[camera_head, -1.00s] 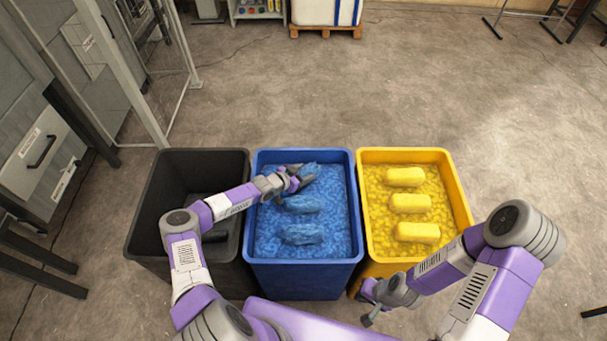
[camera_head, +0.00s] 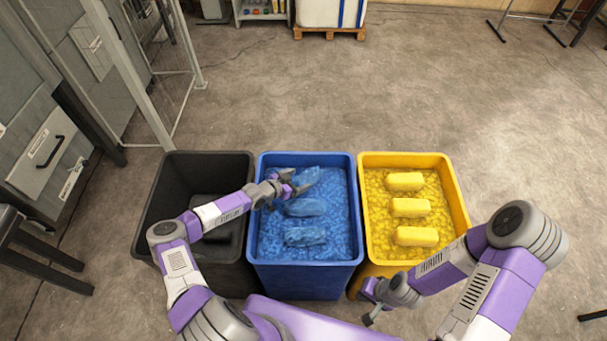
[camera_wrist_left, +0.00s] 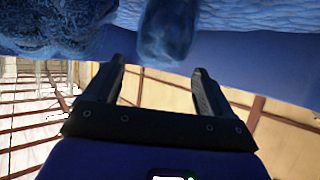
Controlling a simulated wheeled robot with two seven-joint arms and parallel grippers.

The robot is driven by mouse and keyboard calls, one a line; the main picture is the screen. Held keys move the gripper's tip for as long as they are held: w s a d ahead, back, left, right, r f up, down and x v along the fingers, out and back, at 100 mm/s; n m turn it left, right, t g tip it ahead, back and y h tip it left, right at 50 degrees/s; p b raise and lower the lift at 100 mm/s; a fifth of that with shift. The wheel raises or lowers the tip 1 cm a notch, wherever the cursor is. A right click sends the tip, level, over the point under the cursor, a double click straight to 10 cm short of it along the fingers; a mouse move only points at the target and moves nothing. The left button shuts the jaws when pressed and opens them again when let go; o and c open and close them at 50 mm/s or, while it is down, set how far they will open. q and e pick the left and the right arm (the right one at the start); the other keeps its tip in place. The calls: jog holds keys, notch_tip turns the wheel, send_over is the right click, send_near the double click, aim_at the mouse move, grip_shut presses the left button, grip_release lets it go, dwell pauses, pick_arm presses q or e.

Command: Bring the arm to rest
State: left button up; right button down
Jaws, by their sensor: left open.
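My left gripper (camera_head: 293,184) is over the blue bin (camera_head: 254,238), near its back left part. The left wrist view shows its two fingers (camera_wrist_left: 158,72) apart, with nothing held between them. The end of a blue pillow (camera_wrist_left: 166,35) is just beyond the fingertips. In the head view, blue pillows lie on the blue filling, with the farthest pillow (camera_head: 313,178) partly behind the gripper and a middle one (camera_head: 306,207) close by. My right gripper (camera_head: 371,314) is low in front of the yellow bin, and its jaws are too small to judge.
A black bin (camera_head: 158,228) stands left of the blue bin, under my left forearm, with a dark object inside. A yellow bin (camera_head: 457,190) with yellow pillows stands on the right. A metal-framed fence (camera_head: 150,100) is at the left. The floor behind the bins is clear.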

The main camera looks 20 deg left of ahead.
pick_arm(q)
jog(key=shift+p+v, duration=0.3)
jog(key=shift+v, duration=0.85)
